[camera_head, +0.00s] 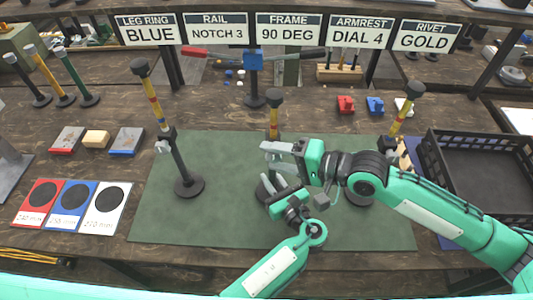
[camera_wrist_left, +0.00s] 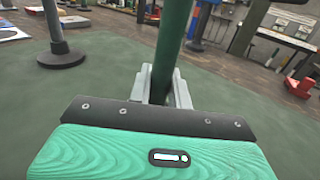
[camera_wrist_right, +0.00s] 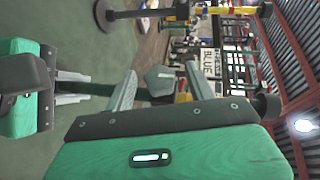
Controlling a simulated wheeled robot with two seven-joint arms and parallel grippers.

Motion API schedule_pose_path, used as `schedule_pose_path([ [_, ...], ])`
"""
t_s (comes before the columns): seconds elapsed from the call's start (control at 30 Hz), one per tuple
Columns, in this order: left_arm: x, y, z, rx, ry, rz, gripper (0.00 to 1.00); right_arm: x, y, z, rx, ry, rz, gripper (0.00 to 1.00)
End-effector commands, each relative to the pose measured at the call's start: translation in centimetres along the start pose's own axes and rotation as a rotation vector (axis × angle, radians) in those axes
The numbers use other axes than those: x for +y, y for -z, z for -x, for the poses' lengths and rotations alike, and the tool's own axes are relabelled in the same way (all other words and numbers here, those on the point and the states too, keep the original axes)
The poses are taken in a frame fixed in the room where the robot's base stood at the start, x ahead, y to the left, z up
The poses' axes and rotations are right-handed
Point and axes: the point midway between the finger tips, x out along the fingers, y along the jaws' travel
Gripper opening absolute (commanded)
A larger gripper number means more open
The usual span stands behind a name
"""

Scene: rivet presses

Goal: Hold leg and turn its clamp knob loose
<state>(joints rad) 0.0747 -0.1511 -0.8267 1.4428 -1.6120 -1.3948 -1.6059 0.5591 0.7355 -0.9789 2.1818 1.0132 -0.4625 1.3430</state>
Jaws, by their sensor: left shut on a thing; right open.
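Three legs with black feet, striped yellow upper tubes and black tops stand on the green mat (camera_head: 225,225): a left leg (camera_head: 178,155), a middle leg (camera_head: 273,118) and a right leg (camera_head: 400,118). My left gripper (camera_head: 272,190) is shut on the middle leg's dark green lower tube, which shows upright between the fingers in the left wrist view (camera_wrist_left: 174,45). My right gripper (camera_head: 266,156) is open at the middle leg's collar height. In the right wrist view the grey clamp knob (camera_wrist_right: 158,78) sits between its spread fingers; contact is unclear. The head view hides this knob.
A black tray (camera_head: 480,170) stands at the right. Red, blue and white size cards (camera_head: 72,206) lie at the left. A press with red and black handles (camera_head: 254,62) stands behind, under signs (camera_head: 290,30). Spare tubes (camera_head: 62,75) stand at far left. Mat between left and middle legs is clear.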

Motion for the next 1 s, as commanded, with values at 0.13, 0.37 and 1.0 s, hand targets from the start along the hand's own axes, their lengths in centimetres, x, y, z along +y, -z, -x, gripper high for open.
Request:
schedule_pose_path([
  [0.13,0.0,0.0,0.0,0.000,0.001,0.001,0.00,0.0,0.0,-1.7,-0.001,0.000,-0.001,0.55],
  [0.37,0.0,0.0,0.0,0.000,0.001,0.001,0.00,0.0,0.0,-2.6,0.000,-0.001,0.000,0.55],
  [1.0,0.0,0.0,0.0,0.000,0.001,0.001,0.00,0.1,0.0,-2.7,0.000,-0.005,0.002,0.10],
])
